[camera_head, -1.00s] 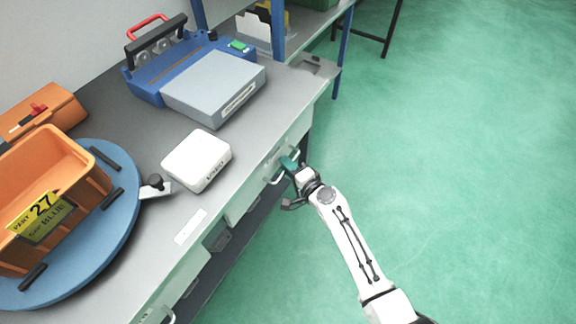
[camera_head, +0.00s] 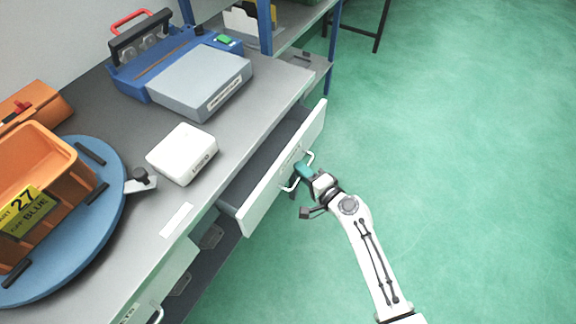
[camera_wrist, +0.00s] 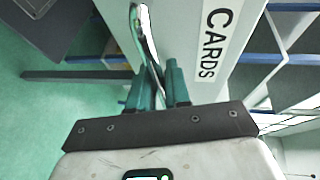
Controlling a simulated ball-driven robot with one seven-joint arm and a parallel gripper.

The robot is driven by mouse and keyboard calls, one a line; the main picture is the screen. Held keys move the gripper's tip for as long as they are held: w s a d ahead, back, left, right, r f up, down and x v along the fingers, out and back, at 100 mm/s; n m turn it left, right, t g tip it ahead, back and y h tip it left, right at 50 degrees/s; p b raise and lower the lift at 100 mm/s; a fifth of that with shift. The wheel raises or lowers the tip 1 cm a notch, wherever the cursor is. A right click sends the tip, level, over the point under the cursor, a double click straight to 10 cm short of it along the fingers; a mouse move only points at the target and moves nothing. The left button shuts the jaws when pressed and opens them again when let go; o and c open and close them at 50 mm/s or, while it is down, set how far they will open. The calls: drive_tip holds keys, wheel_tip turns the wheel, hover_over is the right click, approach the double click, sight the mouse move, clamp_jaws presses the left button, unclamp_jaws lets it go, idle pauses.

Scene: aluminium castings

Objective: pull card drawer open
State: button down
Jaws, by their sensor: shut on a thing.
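The card drawer (camera_head: 262,192) is a pale-fronted drawer under the bench top, standing out from the bench with its dark inside showing. In the wrist view its front (camera_wrist: 180,30) carries a "CARDS" label. My gripper (camera_head: 301,170) has green fingers shut on this handle. In the wrist view the fingers (camera_wrist: 158,88) lie on both sides of the bar. The fingers hide part of the handle.
On the grey bench (camera_head: 105,105) are a white box (camera_head: 182,153), a grey-topped blue machine (camera_head: 200,82) and a blue turntable (camera_head: 98,215) with an orange bin (camera_head: 40,165). A lower drawer handle (camera_head: 157,314) sticks out. The green floor (camera_head: 470,150) at right is clear.

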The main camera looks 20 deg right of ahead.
drive_tip(key=s+d+b, duration=0.3)
drive_tip(key=s+d, duration=0.6)
drive_tip(key=s, duration=0.3)
drive_tip(key=shift+s+b, duration=0.35)
drive_tip(key=shift+b, duration=0.05)
drive_tip(key=shift+f, duration=0.1)
drive_tip(key=c, duration=1.4)
unclamp_jaws()
drive_tip(key=shift+c, duration=0.2)
drive_tip(key=b+v, duration=0.1)
drive_tip(key=v, duration=0.9)
drive_tip(key=shift+s, duration=0.35)
drive_tip(key=shift+d, duration=0.15)
